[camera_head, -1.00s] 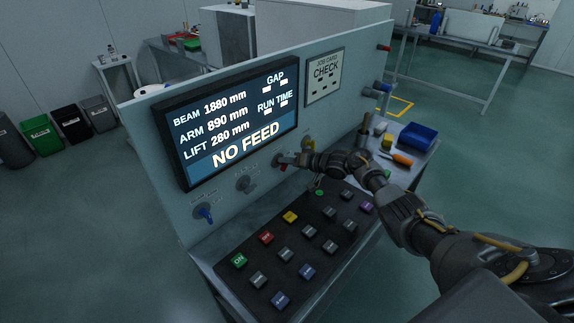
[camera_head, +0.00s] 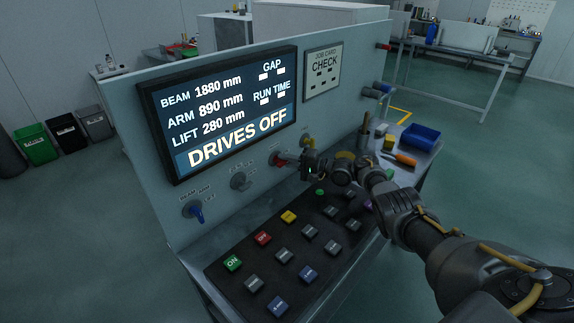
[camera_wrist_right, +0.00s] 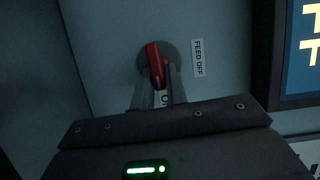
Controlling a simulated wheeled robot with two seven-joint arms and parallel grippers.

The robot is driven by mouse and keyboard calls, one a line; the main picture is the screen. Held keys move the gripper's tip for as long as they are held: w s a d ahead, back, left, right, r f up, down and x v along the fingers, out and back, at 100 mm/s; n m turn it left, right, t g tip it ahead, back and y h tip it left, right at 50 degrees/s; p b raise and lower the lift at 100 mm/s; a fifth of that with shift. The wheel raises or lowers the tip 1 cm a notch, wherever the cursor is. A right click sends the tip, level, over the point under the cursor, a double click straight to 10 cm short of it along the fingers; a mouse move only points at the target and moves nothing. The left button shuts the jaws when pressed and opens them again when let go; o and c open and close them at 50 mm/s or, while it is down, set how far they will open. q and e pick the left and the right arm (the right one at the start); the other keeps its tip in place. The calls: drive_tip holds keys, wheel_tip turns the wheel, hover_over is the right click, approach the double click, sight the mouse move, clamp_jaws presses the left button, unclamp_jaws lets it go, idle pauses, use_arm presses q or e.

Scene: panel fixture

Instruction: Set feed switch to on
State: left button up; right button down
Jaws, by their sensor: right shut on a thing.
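The feed switch (camera_head: 277,160) is a red lever on a round grey base, low on the panel below the screen. In the right wrist view the red lever (camera_wrist_right: 155,62) reaches down from its base to between my fingertips, pointing away from the "FEED OFF" label (camera_wrist_right: 198,58) at its right. A second label starting with "O" is partly hidden between the fingers. My right gripper (camera_head: 300,163) is shut on the lever's end, also in the wrist view (camera_wrist_right: 157,88). The screen (camera_head: 222,112) reads "DRIVES OFF". My left gripper is not in view.
A blue lever (camera_head: 196,212), a grey knob (camera_head: 240,181) and a yellow knob (camera_head: 308,141) share the panel row. A sloping keypad (camera_head: 290,250) with coloured buttons lies below my right arm. A blue bin (camera_head: 420,134) and tools lie on the shelf at right.

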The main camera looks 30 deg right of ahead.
drive_tip(key=shift+m, duration=0.3)
idle(0.4)
drive_tip(key=c, duration=1.5)
unclamp_jaws()
drive_tip(key=shift+s, duration=0.1)
drive_tip(key=p+v, duration=0.1)
drive_tip(key=v, duration=0.9)
drive_tip(key=shift+s+d+f, duration=0.15)
drive_tip(key=shift+s+d, duration=0.1)
